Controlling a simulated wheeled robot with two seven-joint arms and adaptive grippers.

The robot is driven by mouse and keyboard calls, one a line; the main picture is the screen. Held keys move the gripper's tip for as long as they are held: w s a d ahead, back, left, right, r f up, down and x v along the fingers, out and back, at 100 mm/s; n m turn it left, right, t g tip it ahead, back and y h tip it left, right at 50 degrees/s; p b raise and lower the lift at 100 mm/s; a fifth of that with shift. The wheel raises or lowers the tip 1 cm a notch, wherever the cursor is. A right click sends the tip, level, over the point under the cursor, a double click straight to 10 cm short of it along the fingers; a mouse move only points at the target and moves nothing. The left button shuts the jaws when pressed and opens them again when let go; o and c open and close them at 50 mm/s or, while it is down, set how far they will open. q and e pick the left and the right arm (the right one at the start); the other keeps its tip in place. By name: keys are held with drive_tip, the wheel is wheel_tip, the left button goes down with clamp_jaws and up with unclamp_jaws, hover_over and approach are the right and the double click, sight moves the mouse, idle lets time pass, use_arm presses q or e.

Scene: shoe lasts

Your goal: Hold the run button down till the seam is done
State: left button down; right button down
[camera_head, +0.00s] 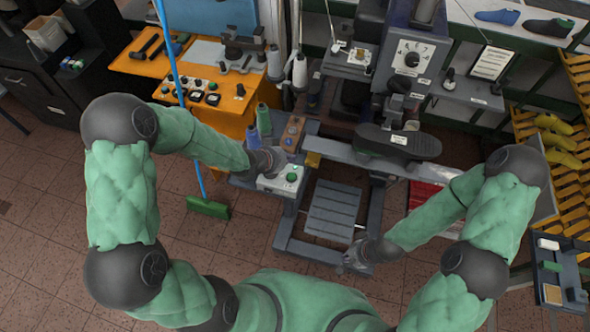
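A white control box (276,186) with a green button (291,177) sits on the grey ledge at the left of the machine frame. I take the green button for the run button. My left gripper (271,163) is just above the upper left of this box. I cannot tell whether it touches anything, or whether its fingers are open or shut. A dark shoe-shaped piece (398,143) lies under the head of the grey machine (410,62), with a small white label on it. My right gripper (352,259) hangs low in front of the machine frame; its fingers are too small to read.
Thread spools (263,119) stand behind the control box. An orange bench (150,66) with tools and another button panel (199,91) is at the left. A green broom (208,207) leans there. A slatted pedal (332,211) is below the machine. Orange racks hold yellow lasts (558,140) at right.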

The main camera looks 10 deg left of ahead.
sight(289, 177)
idle(0.4)
use_arm(q)
wheel_tip(289, 177, down, 9)
drive_tip(key=b, duration=0.7)
drive_tip(key=shift+r, duration=0.15)
idle(1.2)
drive_tip(key=shift+f+b, duration=0.4)
drive_tip(key=shift+b, duration=0.1)
